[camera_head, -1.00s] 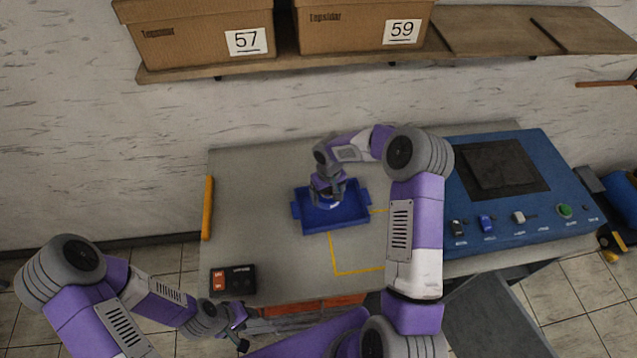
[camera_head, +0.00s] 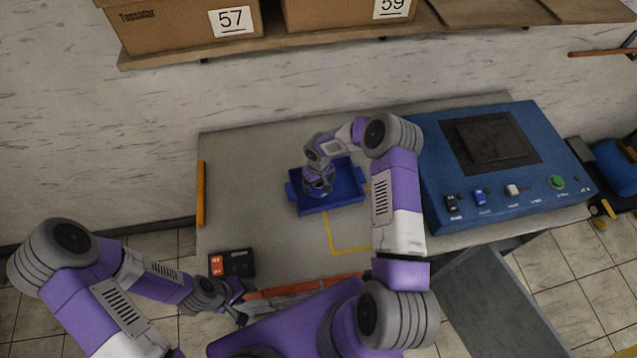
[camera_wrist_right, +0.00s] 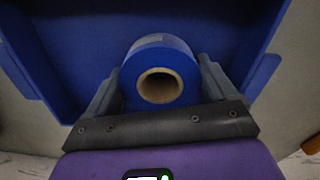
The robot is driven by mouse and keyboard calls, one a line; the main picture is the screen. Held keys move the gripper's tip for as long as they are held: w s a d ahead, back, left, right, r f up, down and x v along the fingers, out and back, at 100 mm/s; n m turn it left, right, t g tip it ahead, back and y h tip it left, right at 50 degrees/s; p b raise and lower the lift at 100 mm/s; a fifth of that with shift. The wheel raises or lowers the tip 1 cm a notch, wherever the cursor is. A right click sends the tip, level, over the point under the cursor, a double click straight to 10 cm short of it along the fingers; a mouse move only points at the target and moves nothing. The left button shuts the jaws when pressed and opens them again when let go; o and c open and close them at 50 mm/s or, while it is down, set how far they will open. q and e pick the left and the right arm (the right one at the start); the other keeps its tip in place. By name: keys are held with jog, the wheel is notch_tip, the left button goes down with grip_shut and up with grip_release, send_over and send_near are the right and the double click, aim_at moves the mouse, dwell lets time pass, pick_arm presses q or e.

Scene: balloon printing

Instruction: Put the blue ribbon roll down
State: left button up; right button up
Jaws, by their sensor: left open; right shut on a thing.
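The blue ribbon roll (camera_wrist_right: 160,68) shows in the right wrist view, with its brown cardboard core facing the camera. My right gripper (camera_wrist_right: 160,95) is shut on it, one finger on each side. The roll is over or in the blue tray (camera_wrist_right: 60,55); I cannot tell whether it touches the tray floor. In the head view my right gripper (camera_head: 319,187) is at the left part of the tray (camera_head: 345,192) and hides most of the roll. My left gripper (camera_head: 238,302) is open and empty by the table's front edge.
The table (camera_head: 240,160) has a yellow outline (camera_head: 330,235) in front of the tray. A blue machine (camera_head: 560,165) with switches stands at the right. A black box with red buttons (camera_head: 232,263) is at the front left. Cartons (camera_head: 185,25) sit on the shelf above.

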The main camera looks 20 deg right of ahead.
jog(key=o, duration=1)
jog(key=shift+f, duration=0.1)
jog(key=shift+r, duration=0.2)
notch_tip(320, 180, up, 12)
